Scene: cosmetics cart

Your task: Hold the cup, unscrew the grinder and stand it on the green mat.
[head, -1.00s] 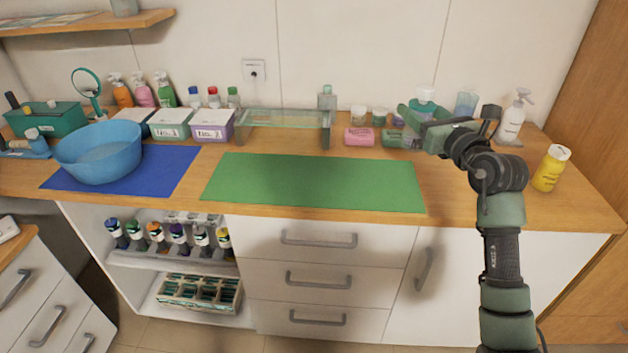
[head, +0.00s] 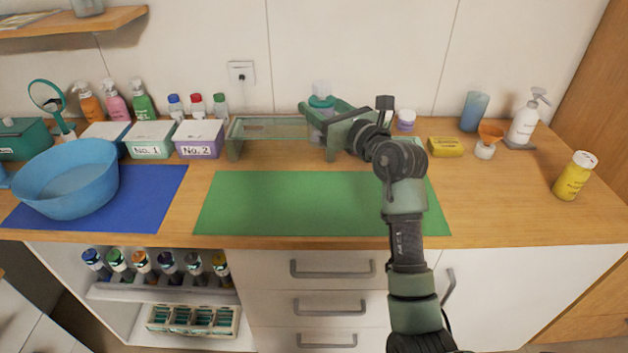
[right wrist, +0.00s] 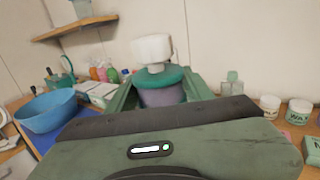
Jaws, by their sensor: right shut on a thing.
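My right gripper (head: 322,117) is shut on a jar-like thing, which looks like the grinder (head: 321,100) on its cup. It has a whitish top, a teal collar and a grey-purple lower body. The right wrist view shows the grinder (right wrist: 152,49) upright, with the cup body (right wrist: 162,96) between the fingers (right wrist: 160,90). The cup's bottom is hidden by the gripper. The gripper is behind the green mat (head: 290,205), near the right end of the glass shelf. The visible mat is bare. My left gripper is not in view.
A low glass shelf (head: 268,126) stands behind the mat. To the left are a blue bowl (head: 68,180), a blue mat (head: 150,200) and labelled boxes. A yellow block (head: 446,147), an orange funnel (head: 490,134) and a yellow bottle (head: 574,176) stand to the right.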

